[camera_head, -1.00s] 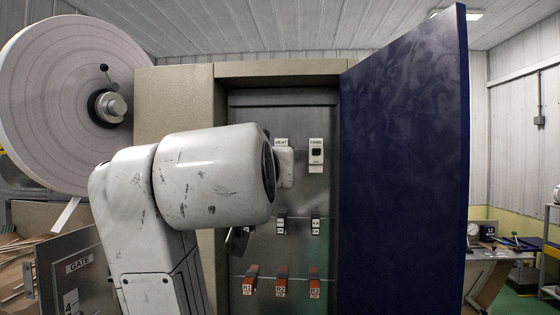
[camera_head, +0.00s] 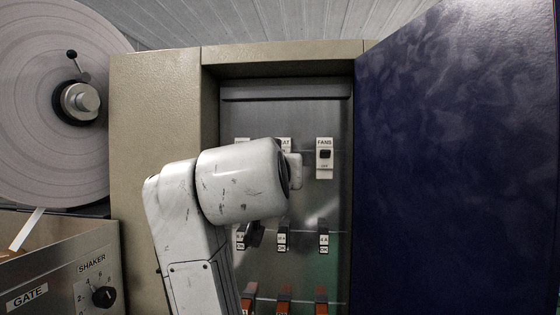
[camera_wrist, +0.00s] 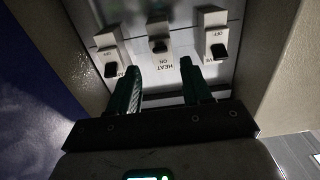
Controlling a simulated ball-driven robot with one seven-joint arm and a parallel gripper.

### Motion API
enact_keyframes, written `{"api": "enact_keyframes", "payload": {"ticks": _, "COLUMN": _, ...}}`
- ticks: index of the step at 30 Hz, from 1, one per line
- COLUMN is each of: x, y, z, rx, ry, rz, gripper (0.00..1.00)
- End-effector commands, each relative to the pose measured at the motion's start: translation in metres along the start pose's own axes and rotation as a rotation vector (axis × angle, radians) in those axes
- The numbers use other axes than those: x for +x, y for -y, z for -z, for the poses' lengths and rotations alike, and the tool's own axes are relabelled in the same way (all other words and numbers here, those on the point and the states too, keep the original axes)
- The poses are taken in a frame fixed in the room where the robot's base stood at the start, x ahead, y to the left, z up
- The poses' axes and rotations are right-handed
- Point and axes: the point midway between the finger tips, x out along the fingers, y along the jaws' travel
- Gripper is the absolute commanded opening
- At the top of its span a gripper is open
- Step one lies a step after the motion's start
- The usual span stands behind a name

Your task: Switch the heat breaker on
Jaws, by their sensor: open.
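The HEAT breaker (camera_wrist: 158,28) is the middle one of three in the wrist view, where the labels are upside down. Contact cannot be told. In the head view my arm hides the breaker and fingers; only part of the HEAT label (camera_head: 285,142) shows.
Another breaker (camera_wrist: 212,30) stands on the other side. Small switches (camera_head: 323,238) and red-handled switches (camera_head: 321,300) lie below. The open blue door (camera_head: 450,160) bounds the right side, the beige cabinet (camera_head: 155,150) the left.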

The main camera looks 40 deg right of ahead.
Motion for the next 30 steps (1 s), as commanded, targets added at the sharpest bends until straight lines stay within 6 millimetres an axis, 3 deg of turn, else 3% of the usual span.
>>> {"api": "enact_keyframes", "payload": {"ticks": 3, "x": 0.023, "y": -0.001, "z": 0.002, "rx": -0.003, "ry": 0.002, "rz": -0.003, "gripper": 0.49}}
{"api": "enact_keyframes", "payload": {"ticks": 9, "x": 0.048, "y": 0.0, "z": 0.001, "rx": -0.002, "ry": 0.001, "rz": 0.0, "gripper": 0.49}}
{"api": "enact_keyframes", "payload": {"ticks": 22, "x": 0.057, "y": 0.0, "z": 0.0, "rx": 0.0, "ry": 0.0, "rz": 0.001, "gripper": 0.49}}
{"api": "enact_keyframes", "payload": {"ticks": 30, "x": 0.057, "y": 0.001, "z": 0.0, "rx": 0.0, "ry": 0.0, "rz": 0.001, "gripper": 0.24}}
